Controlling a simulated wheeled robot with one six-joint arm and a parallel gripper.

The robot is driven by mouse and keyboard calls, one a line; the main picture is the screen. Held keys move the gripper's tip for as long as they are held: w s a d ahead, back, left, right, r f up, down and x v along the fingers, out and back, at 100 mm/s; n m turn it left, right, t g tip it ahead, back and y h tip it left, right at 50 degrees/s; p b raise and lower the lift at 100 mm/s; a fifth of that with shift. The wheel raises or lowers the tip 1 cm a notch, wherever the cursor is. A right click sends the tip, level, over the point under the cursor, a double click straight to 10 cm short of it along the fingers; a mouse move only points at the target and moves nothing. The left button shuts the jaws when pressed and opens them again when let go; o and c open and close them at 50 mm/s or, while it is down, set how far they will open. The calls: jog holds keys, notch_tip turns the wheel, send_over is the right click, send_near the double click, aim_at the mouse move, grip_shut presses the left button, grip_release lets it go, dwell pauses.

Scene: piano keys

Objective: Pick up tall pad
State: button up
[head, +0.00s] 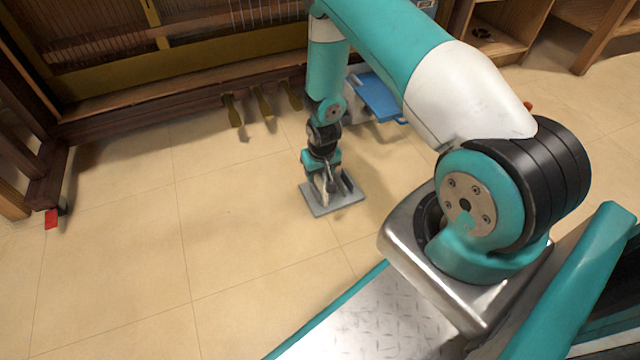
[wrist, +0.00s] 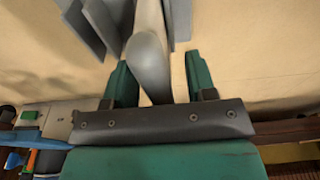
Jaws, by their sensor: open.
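A tall, pale grey-beige pad (head: 323,190) stands on a flat grey base plate (head: 345,203) on the floor. In the wrist view the pad (wrist: 149,62) runs up between the two green fingers of my gripper (wrist: 158,72). The fingers are open, with a gap visible on the right side; the left finger is close to the pad, and I cannot tell if they touch. Grey upright plates (wrist: 88,28) flank the pad. In the head view my gripper (head: 325,176) points down over the base plate and partly hides the pad.
A piano frame with wooden legs and pedals (head: 263,100) stands at the back. A blue-lidded box (head: 378,97) lies behind my arm. A small red object (head: 51,219) is at the far left. The tiled floor (head: 130,220) left of the base plate is clear.

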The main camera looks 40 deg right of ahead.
jog(key=shift+f, duration=0.25)
dwell(0.3)
grip_shut()
